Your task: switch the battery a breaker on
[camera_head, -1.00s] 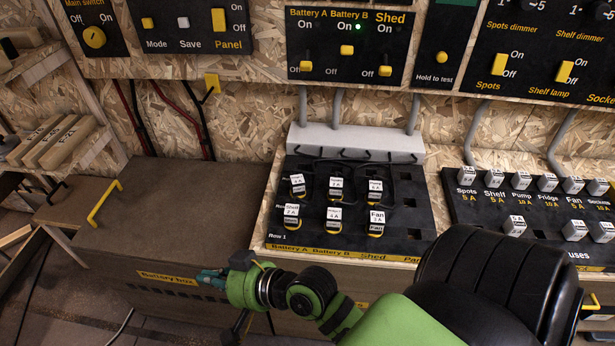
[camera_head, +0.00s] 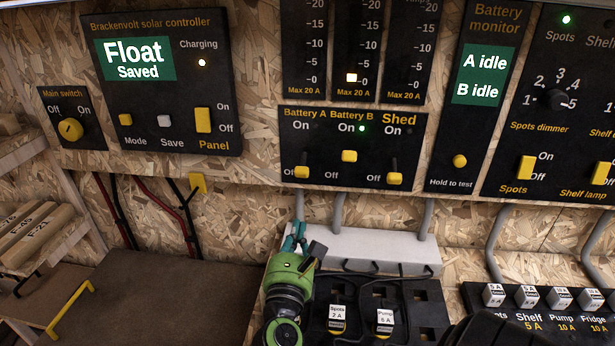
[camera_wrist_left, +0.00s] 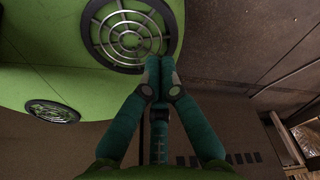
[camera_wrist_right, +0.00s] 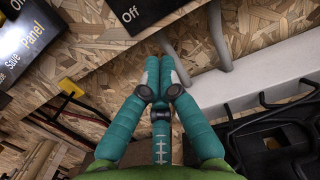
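The Battery A breaker (camera_head: 301,172) has a yellow handle low in its slot, beside the Off label. It sits at the left of the black breaker panel (camera_head: 322,178). The Battery B handle (camera_head: 349,156) is higher, with a green light above it. The Shed handle (camera_head: 394,178) is low. My right gripper (camera_head: 295,236) is below the Battery A breaker, apart from it, pointing up. In the right wrist view its teal fingertips (camera_wrist_right: 158,72) are together and empty, near the panel's lower edge. My left gripper (camera_wrist_left: 158,74) is shut and empty, near a green surface with round grilles.
A pale ledge (camera_head: 365,246) with grey conduits rising from it lies below the panel. Fuse blocks (camera_head: 538,297) stand at the lower right. The main switch (camera_head: 70,130) and solar controller (camera_head: 160,85) are at the left.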

